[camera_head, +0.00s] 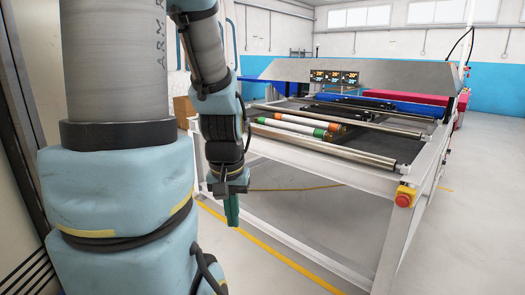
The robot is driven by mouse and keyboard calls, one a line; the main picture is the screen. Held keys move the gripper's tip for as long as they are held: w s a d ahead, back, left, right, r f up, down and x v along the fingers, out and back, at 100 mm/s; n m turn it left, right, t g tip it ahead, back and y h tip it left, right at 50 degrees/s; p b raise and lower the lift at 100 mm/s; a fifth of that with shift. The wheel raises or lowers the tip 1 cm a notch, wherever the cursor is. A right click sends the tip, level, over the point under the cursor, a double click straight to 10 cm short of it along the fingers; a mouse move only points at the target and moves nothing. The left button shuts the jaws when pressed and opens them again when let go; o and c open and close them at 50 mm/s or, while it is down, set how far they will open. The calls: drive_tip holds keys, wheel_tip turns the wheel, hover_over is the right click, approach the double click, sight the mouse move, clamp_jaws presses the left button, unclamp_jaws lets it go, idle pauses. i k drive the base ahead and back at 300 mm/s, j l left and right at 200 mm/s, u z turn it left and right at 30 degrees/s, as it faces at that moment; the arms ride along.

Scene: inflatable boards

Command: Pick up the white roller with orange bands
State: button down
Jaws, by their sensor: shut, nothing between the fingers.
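The white roller with orange bands (306,121) lies across the frame of the long machine, just behind a white roller with green bands (290,127). The two lie side by side, nearly parallel, and I cannot tell whether they touch. My gripper (231,210) hangs pointing down at the left front of the machine, lower in the picture and left of both rollers. It is shut with nothing held, and is clear of the roller. Its fingers are small and dark green here.
The machine's front metal bar (320,153) crosses in front of the rollers. A blue roll (375,104) and a pink roll (405,97) lie farther back. A red emergency button (403,200) sits on the right front corner. Floor with yellow lines is open in front.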

sight(330, 127)
drive_tip(key=i+l+u, duration=0.1)
drive_tip(key=i, duration=0.45)
drive_tip(key=i+l+u, duration=0.15)
drive_tip(key=i+l, duration=0.15)
drive_tip(key=i, duration=0.3)
drive_tip(key=i+l+u, duration=0.1)
drive_tip(key=i+l, duration=0.2)
drive_tip(key=i, duration=0.25)
drive_tip(key=i+l+u, duration=0.15)
drive_tip(key=i+l, duration=0.15)
drive_tip(key=i, duration=0.25)
drive_tip(key=i+l+u, duration=0.1)
drive_tip(key=i+l, duration=0.3)
drive_tip(key=i, duration=0.1)
